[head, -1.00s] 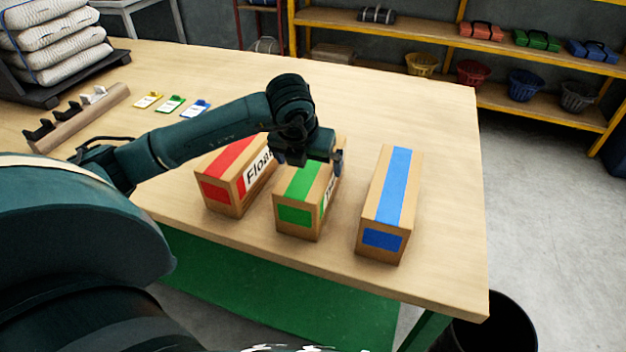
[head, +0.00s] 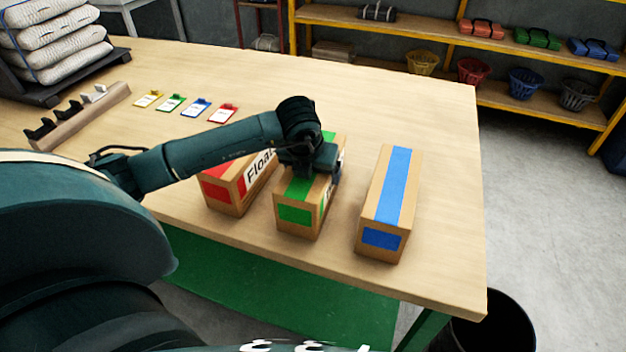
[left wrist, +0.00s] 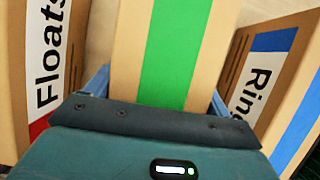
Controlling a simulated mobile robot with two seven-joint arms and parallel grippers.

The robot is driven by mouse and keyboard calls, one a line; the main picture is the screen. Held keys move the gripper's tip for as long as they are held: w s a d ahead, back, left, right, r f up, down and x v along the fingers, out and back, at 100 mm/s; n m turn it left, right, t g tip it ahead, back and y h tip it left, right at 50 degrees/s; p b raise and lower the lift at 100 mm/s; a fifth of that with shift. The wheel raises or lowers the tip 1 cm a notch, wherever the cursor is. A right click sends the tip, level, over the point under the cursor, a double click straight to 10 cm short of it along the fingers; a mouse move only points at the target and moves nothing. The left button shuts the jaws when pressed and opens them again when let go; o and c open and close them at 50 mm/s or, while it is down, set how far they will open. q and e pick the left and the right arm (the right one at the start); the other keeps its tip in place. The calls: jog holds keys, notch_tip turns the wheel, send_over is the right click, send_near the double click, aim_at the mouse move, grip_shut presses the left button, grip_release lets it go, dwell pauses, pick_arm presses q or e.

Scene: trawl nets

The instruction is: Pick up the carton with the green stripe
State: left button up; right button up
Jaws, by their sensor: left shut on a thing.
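The carton with the green stripe (head: 296,213) stands on the table between two other cartons. In the left wrist view its top with the green stripe (left wrist: 175,50) fills the middle. My left gripper (head: 310,172) is over the carton from above, with its blue fingers on either side of it in the left wrist view (left wrist: 158,100). It is shut on the carton, which appears to rest on the table. The gripper and wrist hide part of the carton's top. My right gripper is not in view.
A carton with a red stripe (head: 225,191) stands close on the left, and one with a blue stripe (head: 385,210) on the right. Several coloured tags (head: 172,103) lie farther back. The table (head: 445,160) is clear at the right. A dark bin (head: 497,322) stands below its corner.

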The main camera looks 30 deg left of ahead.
pick_arm(q)
jog(key=c, duration=0.6)
jog(key=shift+w+r, duration=0.1)
jog(key=shift+r, duration=0.05)
jog(key=shift+c, duration=0.4)
